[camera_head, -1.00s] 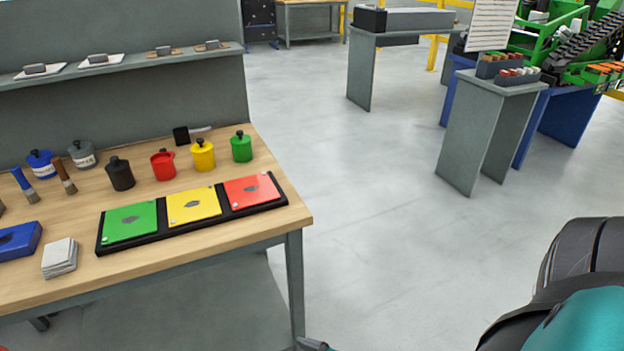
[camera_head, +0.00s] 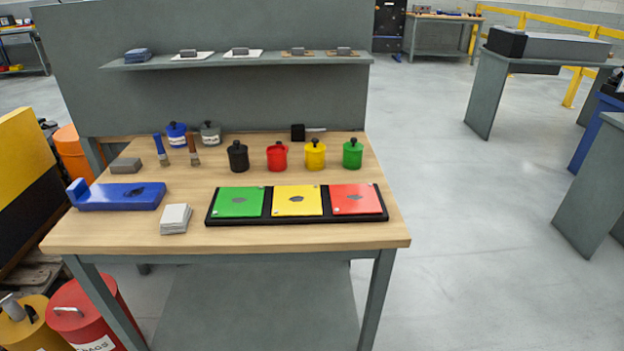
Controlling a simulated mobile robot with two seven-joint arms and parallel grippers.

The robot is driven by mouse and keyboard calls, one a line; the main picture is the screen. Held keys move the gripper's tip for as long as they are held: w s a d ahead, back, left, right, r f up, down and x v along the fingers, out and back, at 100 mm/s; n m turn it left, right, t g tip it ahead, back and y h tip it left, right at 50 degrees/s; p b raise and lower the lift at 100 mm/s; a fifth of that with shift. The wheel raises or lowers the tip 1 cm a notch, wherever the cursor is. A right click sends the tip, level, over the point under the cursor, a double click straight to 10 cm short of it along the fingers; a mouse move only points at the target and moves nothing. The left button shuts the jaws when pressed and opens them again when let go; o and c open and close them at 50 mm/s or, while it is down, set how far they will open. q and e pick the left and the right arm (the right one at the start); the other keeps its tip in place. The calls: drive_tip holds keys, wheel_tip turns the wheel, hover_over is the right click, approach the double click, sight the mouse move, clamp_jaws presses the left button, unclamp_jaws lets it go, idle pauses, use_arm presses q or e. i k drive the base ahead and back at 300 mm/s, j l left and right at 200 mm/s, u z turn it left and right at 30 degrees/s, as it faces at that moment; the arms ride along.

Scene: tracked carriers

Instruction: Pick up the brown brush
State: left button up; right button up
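The brown brush (camera_head: 194,151) stands on the wooden table (camera_head: 300,238), towards its back left. It has a brown handle and a pale-looking lower end. A similar brush with a blue handle (camera_head: 161,150) is just to its left. A grey lidded pot (camera_head: 211,135) and a blue lidded pot (camera_head: 176,136) stand behind the brushes, and a black pot (camera_head: 238,157) stands to the right. Neither of my grippers shows in the head view.
A blue holder (camera_head: 118,197), a grey block (camera_head: 125,165) and a white stack (camera_head: 175,218) occupy the table's left side. A black tray (camera_head: 384,212) with green, yellow and red plates lies in front. Red and yellow bins stand below left.

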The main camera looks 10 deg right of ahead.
sight(193, 153)
drive_tip(key=i+z, duration=0.35)
drive_tip(key=i+j+z, duration=0.1)
drive_tip(key=z, duration=0.25)
